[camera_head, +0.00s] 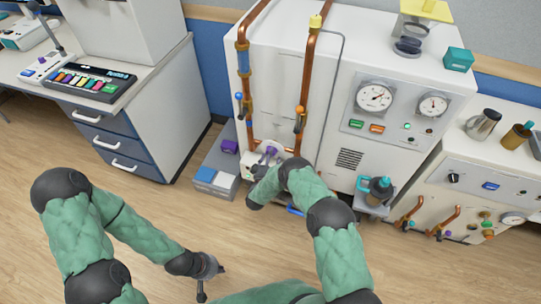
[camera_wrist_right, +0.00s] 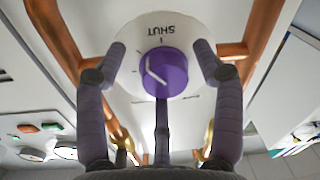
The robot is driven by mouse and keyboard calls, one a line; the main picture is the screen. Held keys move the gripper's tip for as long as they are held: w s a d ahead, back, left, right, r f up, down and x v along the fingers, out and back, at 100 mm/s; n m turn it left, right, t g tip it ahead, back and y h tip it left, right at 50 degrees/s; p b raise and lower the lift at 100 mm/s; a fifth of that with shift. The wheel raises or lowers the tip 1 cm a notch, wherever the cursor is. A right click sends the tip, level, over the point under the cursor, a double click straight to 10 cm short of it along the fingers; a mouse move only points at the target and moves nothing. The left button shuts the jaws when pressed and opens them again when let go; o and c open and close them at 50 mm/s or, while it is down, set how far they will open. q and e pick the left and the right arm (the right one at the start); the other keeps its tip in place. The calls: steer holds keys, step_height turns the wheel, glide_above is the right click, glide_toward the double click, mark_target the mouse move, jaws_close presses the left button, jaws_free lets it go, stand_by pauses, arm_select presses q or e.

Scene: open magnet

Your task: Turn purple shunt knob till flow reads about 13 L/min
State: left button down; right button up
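The purple knob (camera_wrist_right: 165,72) sits on a round white dial marked SHUT, which appears upside down in the right wrist view. A pale pointer line shows on its face. In the head view the knob (camera_head: 270,150) is low on the white cabinet between copper pipes. My right gripper (camera_wrist_right: 163,68) has its fingers spread around the knob, with visible gaps at both sides; contact of the lower finger is unclear. My left gripper (camera_head: 211,284) hangs empty over the floor, fingers apart. Two round gauges, a larger (camera_head: 374,96) and a smaller (camera_head: 433,105), are too small to read.
Copper pipes (camera_head: 305,85) with valves flank the knob closely. A grey step (camera_head: 217,158) with a purple box (camera_head: 230,146) and a blue-white box (camera_head: 214,181) stands left of it. The wooden floor (camera_head: 150,210) is clear.

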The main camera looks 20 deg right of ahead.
steer(key=shift+w+r, duration=0.1)
steer(key=shift+r, duration=0.15)
steer(key=v, duration=1.2)
steer(key=shift+f, duration=0.2)
